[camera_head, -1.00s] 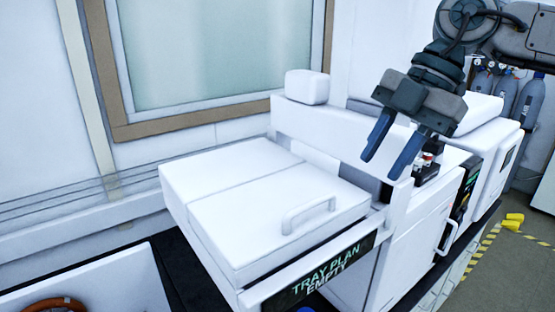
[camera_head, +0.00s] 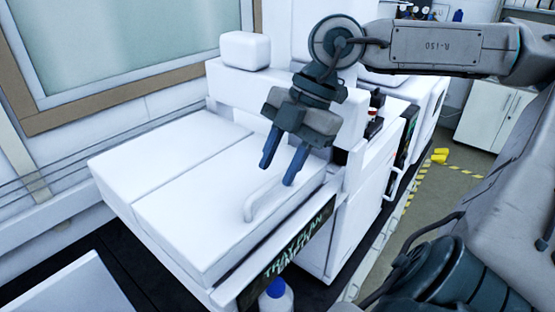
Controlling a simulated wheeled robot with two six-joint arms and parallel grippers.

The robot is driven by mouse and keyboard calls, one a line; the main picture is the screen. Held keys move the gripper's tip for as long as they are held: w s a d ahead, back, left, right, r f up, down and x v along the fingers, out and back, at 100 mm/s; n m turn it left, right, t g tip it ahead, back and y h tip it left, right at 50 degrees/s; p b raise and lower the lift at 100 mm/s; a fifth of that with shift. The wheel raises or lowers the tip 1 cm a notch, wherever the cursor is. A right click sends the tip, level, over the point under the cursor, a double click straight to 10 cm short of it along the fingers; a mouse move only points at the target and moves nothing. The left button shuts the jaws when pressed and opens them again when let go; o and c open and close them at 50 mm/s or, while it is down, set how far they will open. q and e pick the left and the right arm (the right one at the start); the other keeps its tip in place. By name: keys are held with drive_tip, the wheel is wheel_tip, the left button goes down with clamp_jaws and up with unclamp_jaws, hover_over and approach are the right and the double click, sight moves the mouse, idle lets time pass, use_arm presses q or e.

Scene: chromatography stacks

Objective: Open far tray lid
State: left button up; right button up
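The tray unit has two white lid panels side by side, both lying flat. The panel nearer the sign (camera_head: 215,218) carries a white arched handle (camera_head: 263,197); the other panel (camera_head: 165,160) shows no handle. My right gripper (camera_head: 278,172) points down above the handle's upper end, its two blue fingers apart with nothing between them. I cannot tell whether a finger touches the handle or lid. My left gripper is out of view.
A dark sign (camera_head: 287,255) reading "TRAY PLAN EMPTY" is on the unit's front. A blue-capped bottle (camera_head: 276,296) stands below it. White instrument housings (camera_head: 365,205) rise behind, with small vials (camera_head: 374,122).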

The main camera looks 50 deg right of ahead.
drive_tip(key=shift+a+f, duration=0.2)
drive_tip(key=shift+f, duration=0.1)
drive_tip(key=shift+s+a+f, duration=0.1)
drive_tip(key=shift+f, duration=0.15)
drive_tip(key=shift+c, duration=0.6)
clamp_jaws()
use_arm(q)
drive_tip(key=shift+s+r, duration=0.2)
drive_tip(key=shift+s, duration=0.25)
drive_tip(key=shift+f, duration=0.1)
